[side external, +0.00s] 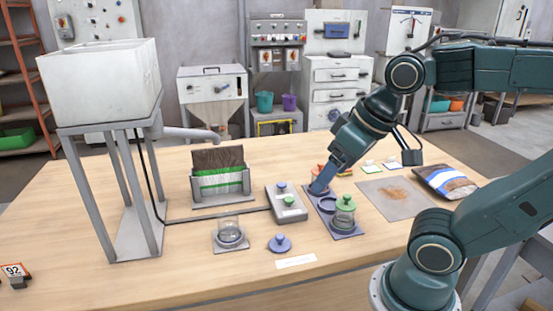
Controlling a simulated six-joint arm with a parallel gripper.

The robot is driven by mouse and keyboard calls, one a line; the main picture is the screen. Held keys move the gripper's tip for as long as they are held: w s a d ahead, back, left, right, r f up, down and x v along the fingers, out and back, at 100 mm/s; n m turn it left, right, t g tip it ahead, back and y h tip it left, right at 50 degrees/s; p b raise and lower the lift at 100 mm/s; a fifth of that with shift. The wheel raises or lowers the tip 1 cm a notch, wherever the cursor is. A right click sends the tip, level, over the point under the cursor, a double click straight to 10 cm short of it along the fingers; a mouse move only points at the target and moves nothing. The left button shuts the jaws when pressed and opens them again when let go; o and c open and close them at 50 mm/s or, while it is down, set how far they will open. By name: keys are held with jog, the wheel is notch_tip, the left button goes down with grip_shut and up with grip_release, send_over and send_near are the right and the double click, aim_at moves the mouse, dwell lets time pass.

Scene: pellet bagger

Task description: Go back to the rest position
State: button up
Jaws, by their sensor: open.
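My gripper (318,189) is at the lower end of my teal arm, low over the middle of the table. It points down and to the left and is open. Its fingertips are at the back of a dark tray (331,222), and I cannot tell whether they touch anything. An orange item (322,170) shows partly behind the gripper. A glass jar with a green lid (344,210) stands upright at the right of the tray. A blue-grey round seat (327,205) beside it looks empty.
A control box with buttons (286,203) stands left of the gripper. A glass jar (230,234), a loose blue lid (280,243) and a holder with bags (220,184) are further left. A hopper stand (104,130) stands at far left. A filled bag (446,182) lies at right.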

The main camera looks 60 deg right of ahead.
jog(key=shift+s+a+r+n, duration=0.1)
jog(key=shift+s+r+n, duration=0.05)
jog(key=shift+s+n, duration=0.55)
dwell(0.4)
